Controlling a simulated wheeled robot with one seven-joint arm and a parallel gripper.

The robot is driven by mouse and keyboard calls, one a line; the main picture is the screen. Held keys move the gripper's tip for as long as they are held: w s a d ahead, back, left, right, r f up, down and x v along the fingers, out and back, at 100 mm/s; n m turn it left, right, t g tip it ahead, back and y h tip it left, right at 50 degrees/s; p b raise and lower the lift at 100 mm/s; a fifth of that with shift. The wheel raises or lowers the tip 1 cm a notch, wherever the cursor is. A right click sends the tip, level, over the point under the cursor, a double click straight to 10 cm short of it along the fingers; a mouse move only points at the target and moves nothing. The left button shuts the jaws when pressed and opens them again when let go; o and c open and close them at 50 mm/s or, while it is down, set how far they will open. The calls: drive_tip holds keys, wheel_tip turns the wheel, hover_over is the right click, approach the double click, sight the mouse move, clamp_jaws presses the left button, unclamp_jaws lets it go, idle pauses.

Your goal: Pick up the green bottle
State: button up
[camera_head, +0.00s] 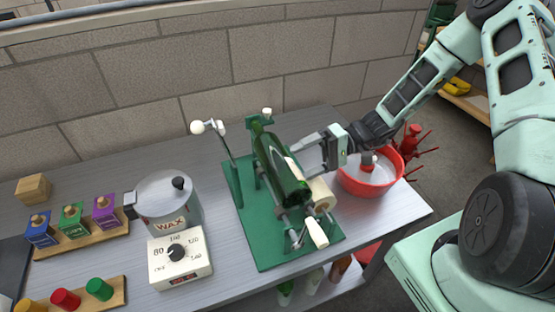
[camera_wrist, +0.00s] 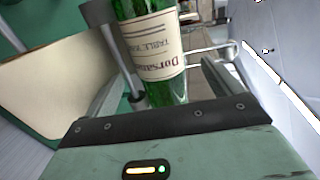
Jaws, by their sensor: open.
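The green bottle (camera_head: 275,165) lies tilted in the cradle of a green labelling machine (camera_head: 246,222), its near end toward the front of the table. In the wrist view, the bottle (camera_wrist: 158,55) shows a cream label with dark print, and its far end runs out of the picture. My gripper (camera_head: 297,158) reaches in from the right with its fingers pointing at the bottle's side. In the wrist view, the open fingers (camera_wrist: 160,80) stand on either side of the bottle. I cannot tell whether they touch it.
Label rolls (camera_head: 321,194) and a white-knobbed lever (camera_head: 198,127) belong to the machine. A red basin (camera_head: 367,187) stands close right, below my wrist. A wax pot (camera_head: 168,201) and dial box (camera_head: 179,258) stand left. More bottles (camera_head: 315,281) sit below the tabletop.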

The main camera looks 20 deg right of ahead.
sight(289, 167)
drive_tip(key=p+x, duration=0.1)
drive_tip(key=x, duration=0.3)
drive_tip(key=shift+w+f+p, duration=0.1)
drive_tip(key=shift+w+p, duration=0.1)
drive_tip(key=shift+p, duration=0.15)
drive_tip(key=c, duration=1.7)
clamp_jaws()
